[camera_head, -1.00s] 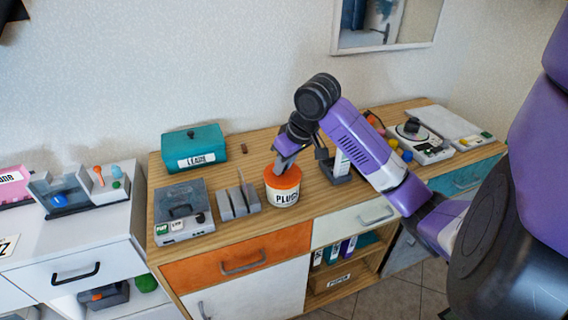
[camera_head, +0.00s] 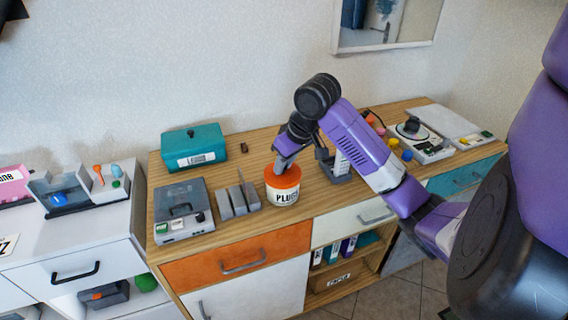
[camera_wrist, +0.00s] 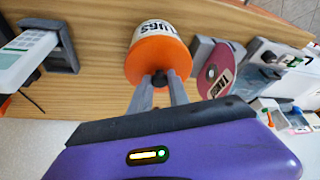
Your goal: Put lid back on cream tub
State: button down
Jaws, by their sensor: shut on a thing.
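The cream tub (camera_head: 282,197), marked PLUGS, stands upright on the wooden cabinet top. The orange lid (camera_head: 276,180) lies over its mouth, and I see no gap between them. My gripper (camera_head: 283,166) comes down on the lid from above. In the wrist view, the fingers of my gripper (camera_wrist: 160,84) are shut on the dark knob (camera_wrist: 160,76) in the middle of the orange lid (camera_wrist: 150,57). The tub (camera_wrist: 155,27) shows behind the lid there, with part of its label.
A grey slotted rack (camera_head: 238,202) stands close left of the tub. A grey player (camera_head: 183,211) and a teal box (camera_head: 194,147) are farther left. Bare wood (camera_head: 250,165) shows behind the tub.

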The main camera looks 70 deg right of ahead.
dwell(0.3)
jog(key=c, duration=0.7)
grip_release()
jog(key=shift+r+p, duration=3.05)
jog(key=shift+r, duration=0.45)
grip_shut()
jog(key=shift+f, duration=0.15)
